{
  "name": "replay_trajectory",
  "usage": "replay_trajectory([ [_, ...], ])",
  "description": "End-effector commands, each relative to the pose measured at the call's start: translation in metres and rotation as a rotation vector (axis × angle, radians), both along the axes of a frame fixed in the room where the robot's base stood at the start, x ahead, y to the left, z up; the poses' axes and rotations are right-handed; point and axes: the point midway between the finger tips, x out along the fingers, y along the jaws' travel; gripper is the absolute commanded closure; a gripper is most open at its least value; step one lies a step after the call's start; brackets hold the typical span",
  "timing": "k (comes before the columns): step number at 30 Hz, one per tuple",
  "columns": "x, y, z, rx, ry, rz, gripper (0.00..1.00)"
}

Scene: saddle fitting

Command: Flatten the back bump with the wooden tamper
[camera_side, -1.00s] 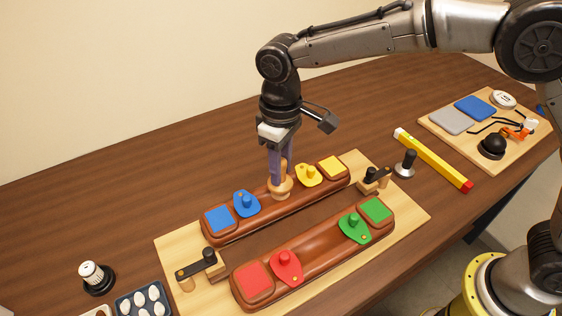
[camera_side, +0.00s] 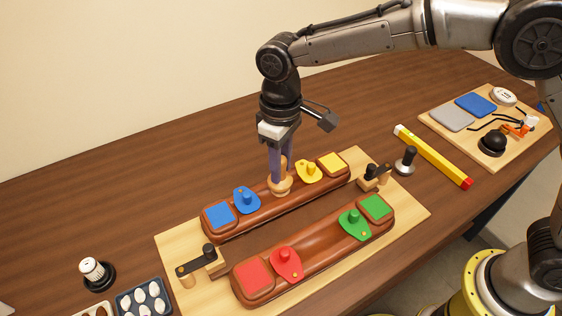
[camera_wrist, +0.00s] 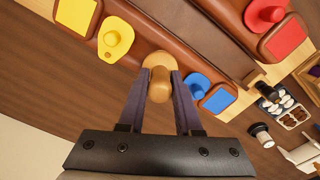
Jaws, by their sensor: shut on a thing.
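My gripper (camera_side: 281,168) points down over the back brown bar and is shut on the wooden tamper (camera_side: 280,186). In the wrist view the tamper's round knob (camera_wrist: 158,88) sits between my two purple fingers. The tamper's foot is on or just above the back bar (camera_side: 262,212), between the blue tab (camera_side: 246,201) and the yellow tab (camera_side: 308,171). The foot hides the surface under it, so I cannot see a bump there. The front brown bar (camera_side: 318,248) lies parallel, with a red tab (camera_side: 286,264) and a green tab (camera_side: 354,223).
Both bars lie on a pale board (camera_side: 407,215) with dark-handled clamps (camera_side: 203,262) at its ends. A yellow level (camera_side: 433,157), a black-handled tool (camera_side: 405,161) and a tray of tools (camera_side: 520,150) are at right. An egg-like-piece tray (camera_side: 144,300) is front left.

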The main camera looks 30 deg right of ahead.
Motion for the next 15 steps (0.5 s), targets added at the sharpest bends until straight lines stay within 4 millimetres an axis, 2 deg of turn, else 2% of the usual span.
replay_trajectory([
  [15,-0.0001,-0.0001,-0.0094,0.0,0.0,0.0,1.0],
])
